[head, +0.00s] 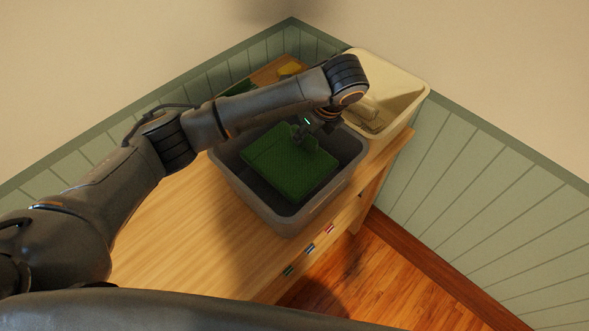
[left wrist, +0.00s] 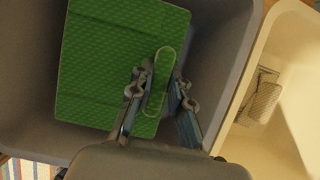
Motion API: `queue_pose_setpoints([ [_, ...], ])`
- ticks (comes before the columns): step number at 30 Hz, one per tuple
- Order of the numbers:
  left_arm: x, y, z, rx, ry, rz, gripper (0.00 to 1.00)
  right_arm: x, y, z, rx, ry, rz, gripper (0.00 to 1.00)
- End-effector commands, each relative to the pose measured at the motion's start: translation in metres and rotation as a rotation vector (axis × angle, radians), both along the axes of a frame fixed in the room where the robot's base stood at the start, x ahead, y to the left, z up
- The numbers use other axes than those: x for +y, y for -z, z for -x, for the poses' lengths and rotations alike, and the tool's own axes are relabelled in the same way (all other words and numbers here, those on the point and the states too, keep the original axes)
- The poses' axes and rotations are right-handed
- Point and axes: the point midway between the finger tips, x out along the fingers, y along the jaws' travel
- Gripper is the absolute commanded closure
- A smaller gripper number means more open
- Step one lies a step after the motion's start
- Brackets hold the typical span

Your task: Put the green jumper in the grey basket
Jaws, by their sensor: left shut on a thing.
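The green jumper (head: 285,163) is a folded, textured green block inside the grey basket (head: 262,207), within its walls in the head view. It also shows in the left wrist view (left wrist: 108,65), with the grey basket wall (left wrist: 225,60) around it. My left gripper (head: 305,134) reaches down into the basket from above. In the left wrist view its two fingers (left wrist: 160,95) are shut on a raised green fold of the jumper near one edge. Whether the jumper rests on the basket floor I cannot tell. My right gripper is not in view.
The basket stands on a wooden table (head: 180,235). A cream basket (head: 405,85) with a grey item (head: 368,118) in it stands just behind right. A yellow thing (head: 290,69) and a dark green thing (head: 238,88) lie at the back. Panelled walls close off the corner.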

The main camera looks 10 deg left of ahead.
Motion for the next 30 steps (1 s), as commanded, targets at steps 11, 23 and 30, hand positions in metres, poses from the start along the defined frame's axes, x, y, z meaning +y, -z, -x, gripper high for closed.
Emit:
queue_pose_setpoints([
  [11,0.001,0.05,0.0,0.0,-0.001,-0.001,1.0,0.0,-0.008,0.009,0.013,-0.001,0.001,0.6],
  [23,0.0,0.085,0.0,-0.002,0.0,0.0,1.0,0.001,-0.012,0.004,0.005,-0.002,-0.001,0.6],
  [30,0.001,0.086,0.0,0.0,-0.001,0.0,0.59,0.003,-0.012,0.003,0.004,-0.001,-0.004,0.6],
])
